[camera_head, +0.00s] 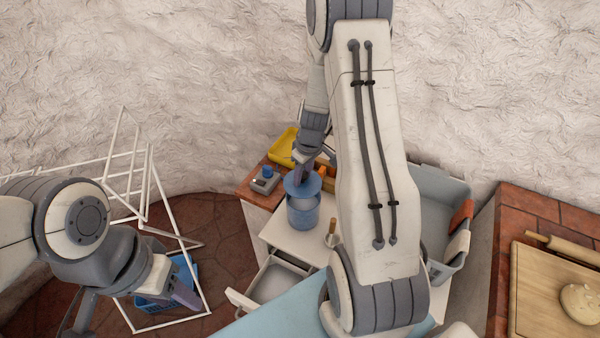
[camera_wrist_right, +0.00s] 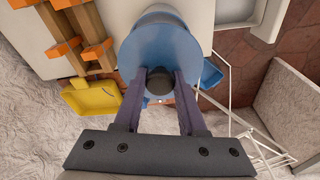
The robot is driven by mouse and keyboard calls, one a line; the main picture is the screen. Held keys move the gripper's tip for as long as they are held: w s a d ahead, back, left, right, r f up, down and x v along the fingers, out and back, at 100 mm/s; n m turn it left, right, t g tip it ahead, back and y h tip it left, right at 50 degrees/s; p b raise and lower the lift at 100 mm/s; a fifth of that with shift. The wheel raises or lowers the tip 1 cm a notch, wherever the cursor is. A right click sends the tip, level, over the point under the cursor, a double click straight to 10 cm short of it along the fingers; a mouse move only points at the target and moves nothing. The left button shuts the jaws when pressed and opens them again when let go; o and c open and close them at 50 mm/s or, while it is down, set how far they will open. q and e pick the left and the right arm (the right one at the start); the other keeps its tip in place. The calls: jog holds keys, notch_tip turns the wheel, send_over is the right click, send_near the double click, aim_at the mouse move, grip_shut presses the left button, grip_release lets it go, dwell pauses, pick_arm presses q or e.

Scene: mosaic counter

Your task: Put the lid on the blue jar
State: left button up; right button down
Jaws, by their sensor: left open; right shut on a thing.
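The blue jar (camera_head: 302,218) stands upright on the white tabletop in the middle of the head view. My right gripper (camera_head: 301,163) comes down over it from behind and is shut on the dark knob (camera_wrist_right: 158,82) of the round blue lid (camera_head: 301,183). In the right wrist view the lid (camera_wrist_right: 158,48) fills the space beyond the fingertips and hides most of what is below it. The lid appears at the jar's far rim, slightly above it; I cannot tell whether they touch. My left gripper (camera_head: 183,293) is open and empty at the lower left, away from the jar.
An open drawer (camera_head: 245,300) sticks out below the white tabletop (camera_head: 275,235). A yellow tray (camera_head: 283,148) and a small blue-knobbed object (camera_head: 265,180) lie behind. A grey-blue bin (camera_head: 440,195) stands right. A white wire rack (camera_head: 152,190) and blue basket (camera_head: 150,300) stand left.

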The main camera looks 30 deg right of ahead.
aim_at(304, 182)
notch_tip(304, 182, down, 3)
jog(key=shift+d+f+b, duration=0.1)
jog(key=shift+d+b, duration=0.05)
jog(key=shift+b, duration=0.85)
jog(key=shift+f+b, duration=0.75)
jog(key=shift+f, duration=0.1)
jog(key=shift+f+b, duration=0.25)
jog(key=shift+b, duration=0.1)
jog(key=shift+s+b, duration=0.1)
jog(key=shift+b, duration=0.35)
jog(key=shift+f+b, duration=0.5)
jog(key=shift+b, duration=0.35)
dwell(0.3)
grip_release()
